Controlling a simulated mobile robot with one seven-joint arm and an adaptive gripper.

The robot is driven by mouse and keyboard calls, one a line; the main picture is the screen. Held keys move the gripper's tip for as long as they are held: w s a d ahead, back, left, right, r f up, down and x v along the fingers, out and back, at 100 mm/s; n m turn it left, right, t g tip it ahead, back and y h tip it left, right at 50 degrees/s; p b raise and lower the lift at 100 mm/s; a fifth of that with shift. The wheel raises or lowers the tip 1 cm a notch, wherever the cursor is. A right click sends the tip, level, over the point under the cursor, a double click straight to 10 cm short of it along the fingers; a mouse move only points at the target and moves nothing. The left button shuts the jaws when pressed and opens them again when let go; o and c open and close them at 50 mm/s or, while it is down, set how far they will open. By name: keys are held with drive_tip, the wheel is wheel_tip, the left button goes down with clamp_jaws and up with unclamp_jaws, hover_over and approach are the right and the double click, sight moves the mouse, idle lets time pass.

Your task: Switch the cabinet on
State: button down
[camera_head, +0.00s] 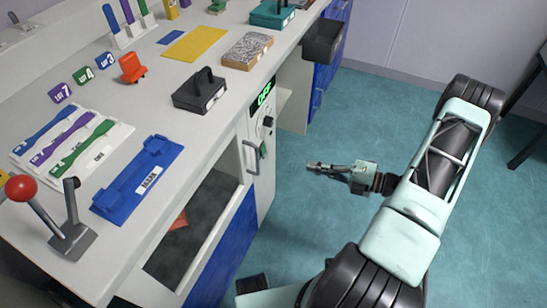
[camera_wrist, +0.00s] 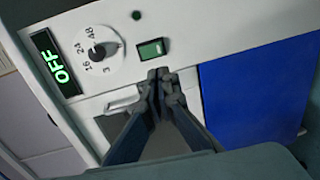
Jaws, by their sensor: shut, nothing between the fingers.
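The cabinet front (camera_head: 258,183) is a white panel under the bench. Its display (camera_wrist: 54,63) glows green and reads OFF, and it also shows in the head view (camera_head: 263,96). Beside it are a round dial (camera_wrist: 98,50) with numbers including 16, 24 and 48, a green rocker switch (camera_wrist: 152,49) in a dark frame, and a small dark green round lamp or button (camera_wrist: 136,15). My gripper (camera_wrist: 158,75) is shut and empty, its tips just below the switch in the wrist view. In the head view my gripper (camera_head: 313,167) is right of the panel, apart from it.
A metal handle (camera_head: 251,157) sticks out from the cabinet door. The bench above holds a black block with a handle (camera_head: 200,92), a blue cradle (camera_head: 138,180) and a red-knobbed lever (camera_head: 45,215). The floor (camera_head: 330,120) right of the cabinet is clear.

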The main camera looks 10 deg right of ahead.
sight(265, 155)
idle(0.3)
drive_tip(key=b+x, duration=0.2)
drive_tip(key=x, duration=1.2)
drive_tip(key=shift+b, duration=0.4)
drive_tip(key=shift+w+a+f+t+y+b, duration=0.15)
drive_tip(key=shift+w+a+t+y+b, duration=0.2)
drive_tip(key=shift+b, duration=0.4)
drive_tip(key=shift+s, duration=0.1)
drive_tip(key=shift+s+d, duration=0.1)
